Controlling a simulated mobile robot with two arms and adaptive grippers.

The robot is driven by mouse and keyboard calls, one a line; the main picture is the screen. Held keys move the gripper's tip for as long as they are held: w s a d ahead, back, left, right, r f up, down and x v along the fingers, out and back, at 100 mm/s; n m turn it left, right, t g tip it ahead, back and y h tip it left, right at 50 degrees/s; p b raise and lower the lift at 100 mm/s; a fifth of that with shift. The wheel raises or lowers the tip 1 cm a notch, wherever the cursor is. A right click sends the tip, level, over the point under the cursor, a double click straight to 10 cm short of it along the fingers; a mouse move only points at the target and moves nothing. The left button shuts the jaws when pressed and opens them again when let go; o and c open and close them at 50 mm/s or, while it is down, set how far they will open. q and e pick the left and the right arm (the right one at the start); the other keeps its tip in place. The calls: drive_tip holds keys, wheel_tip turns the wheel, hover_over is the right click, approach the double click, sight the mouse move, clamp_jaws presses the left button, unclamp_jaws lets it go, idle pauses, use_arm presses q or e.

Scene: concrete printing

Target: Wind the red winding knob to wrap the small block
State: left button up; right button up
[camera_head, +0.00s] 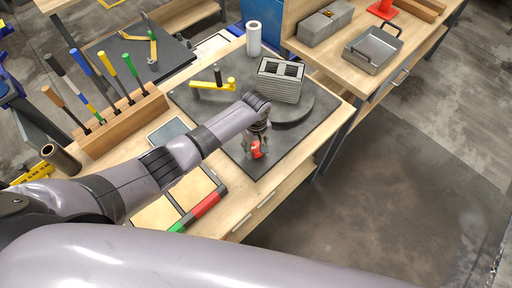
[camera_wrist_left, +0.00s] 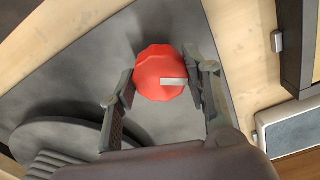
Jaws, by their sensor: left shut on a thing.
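The red winding knob (camera_head: 257,152) stands near the front corner of the dark mat (camera_head: 235,160) on the wooden table. In the left wrist view the knob (camera_wrist_left: 160,74) is round and scalloped, with a pale bar mark on its right side. My left gripper (camera_head: 255,148) reaches down over it, and its fingers (camera_wrist_left: 163,88) are on both sides of the knob, shut on it. The small block (camera_head: 281,80) is a grey, ribbed block with dark openings on top, standing on a round dark turntable (camera_head: 293,108). My right gripper is not in view.
A yellow tool (camera_head: 213,85) lies on the mat behind my arm, and a white roll (camera_head: 253,39) stands behind the block. A wooden rack (camera_head: 122,125) with several handled tools is at left. A metal tray (camera_head: 373,48) and grey block (camera_head: 325,22) are on the back table.

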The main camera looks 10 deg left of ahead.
use_arm(q)
drive_tip(key=shift+r, duration=0.1)
drive_tip(key=shift+n+p, duration=0.35)
drive_tip(key=shift+n, duration=2.15)
drive_tip(key=n, duration=0.5)
